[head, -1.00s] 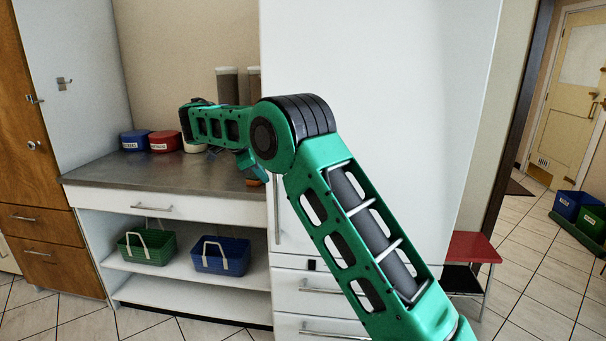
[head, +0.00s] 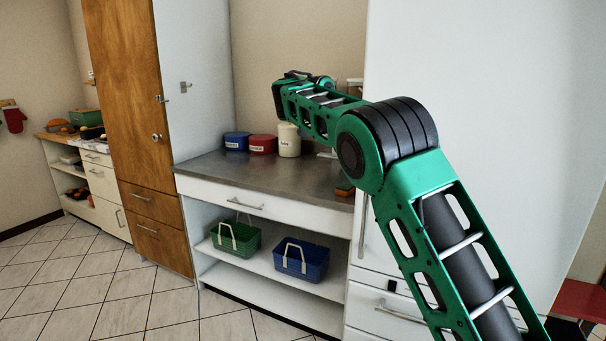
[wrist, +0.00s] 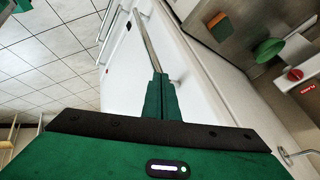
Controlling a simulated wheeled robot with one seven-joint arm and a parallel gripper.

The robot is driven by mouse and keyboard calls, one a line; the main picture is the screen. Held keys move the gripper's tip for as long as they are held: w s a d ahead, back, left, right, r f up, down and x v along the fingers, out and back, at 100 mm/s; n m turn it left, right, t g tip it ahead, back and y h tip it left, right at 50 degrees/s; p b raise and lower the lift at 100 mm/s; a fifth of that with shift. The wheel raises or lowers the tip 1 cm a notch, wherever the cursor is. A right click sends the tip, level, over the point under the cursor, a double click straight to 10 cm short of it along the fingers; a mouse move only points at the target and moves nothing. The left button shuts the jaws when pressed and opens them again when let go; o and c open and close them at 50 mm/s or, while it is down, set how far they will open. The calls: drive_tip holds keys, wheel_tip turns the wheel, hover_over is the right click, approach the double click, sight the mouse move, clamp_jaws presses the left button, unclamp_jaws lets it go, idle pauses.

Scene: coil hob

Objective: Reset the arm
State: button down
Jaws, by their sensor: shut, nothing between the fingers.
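My green arm rises from the lower right in the head view, bends at a black elbow joint, and reaches over the counter. Its far end is near the upper middle; the fingers do not show clearly there. In the wrist view my gripper (wrist: 158,78) has its two green fingers together, with nothing between them. The fingers show in front of a white cabinet front with a long metal handle (wrist: 150,45). They appear apart from the counter items.
A grey counter (head: 250,178) holds a blue box (head: 237,140), a red box (head: 262,144) and a cream canister (head: 289,140). Green (head: 236,238) and blue (head: 302,260) baskets sit on the shelf below. A tall white cabinet (head: 490,90) stands close right of the arm. Tiled floor at left is clear.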

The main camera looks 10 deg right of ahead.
drive_tip(key=s+d+f+n+g+y, duration=0.25)
drive_tip(key=s+d+n, duration=0.35)
drive_tip(key=s+d, duration=1.75)
drive_tip(key=s+a+f+n+y, duration=0.1)
drive_tip(key=s+f, duration=0.3)
drive_tip(key=s, duration=0.6)
drive_tip(key=s+a+f+n+y, duration=0.1)
drive_tip(key=s+a+f+n, duration=0.2)
drive_tip(key=s, duration=0.7)
drive_tip(key=s+a+f+n+y, duration=0.1)
drive_tip(key=s+a+f+n, duration=0.1)
drive_tip(key=s+f, duration=0.4)
drive_tip(key=s+n+g, duration=0.1)
drive_tip(key=s, duration=0.4)
drive_tip(key=shift+f, duration=0.15)
drive_tip(key=shift+y, duration=0.25)
